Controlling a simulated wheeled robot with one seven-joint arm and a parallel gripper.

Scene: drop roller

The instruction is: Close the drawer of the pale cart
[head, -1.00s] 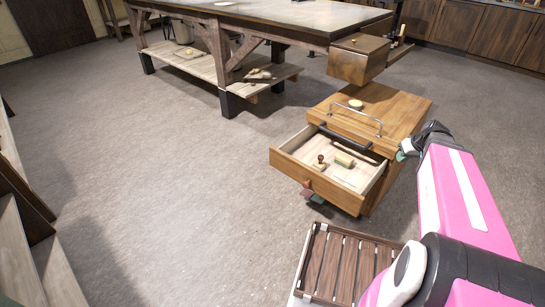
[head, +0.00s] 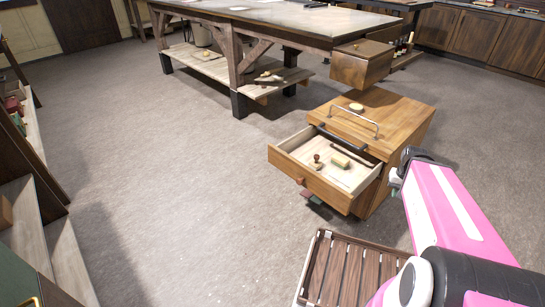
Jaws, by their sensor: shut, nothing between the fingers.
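The cart (head: 405,112) is a honey-coloured wooden box with a curved metal handle bar and a small pale round object on its top. Its drawer (head: 325,184) is pulled well out towards the lower left. The drawer has a pale inside and a small reddish knob (head: 300,181). A small stamp-like object, a greenish-yellow block (head: 340,162) and a thin stick lie in it. My pink arm reaches in from the lower right, and its far visible joint is near the cart's right side in the picture. I cannot make out my gripper's fingers.
A dark slatted wooden piece (head: 350,270) is in front of the drawer, at the bottom. A large workbench (head: 275,20) stands behind, with a brown box (head: 361,65) at its near corner. Shelving lines the left edge. The floor left of the cart is open.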

